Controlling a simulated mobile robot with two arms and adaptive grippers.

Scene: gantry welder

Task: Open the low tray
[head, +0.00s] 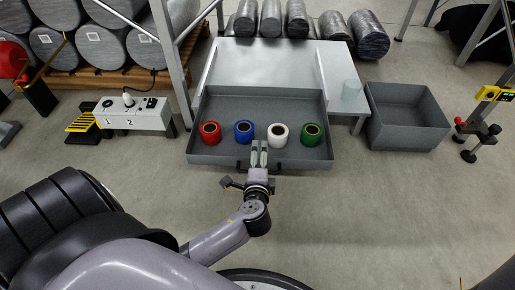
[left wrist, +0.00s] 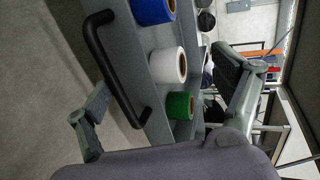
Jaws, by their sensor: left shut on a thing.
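The low tray (head: 305,162) is a grey shallow drawer that stands out in front of the metal table, its inside exposed. In it stand a red roll (head: 210,133), a blue roll (head: 244,132), a white roll (head: 278,134) and a green roll (head: 311,134). My left gripper (head: 259,152) is at the middle of the tray's front, shut on its black handle. In the left wrist view the handle (left wrist: 112,70) runs along the tray front beside my fingers; the exact contact is hard to see. My right gripper is not in view.
A grey open bin (head: 408,135) stands to the right, a numbered control box (head: 135,116) to the left. The floor in front of the tray is clear around my arm.

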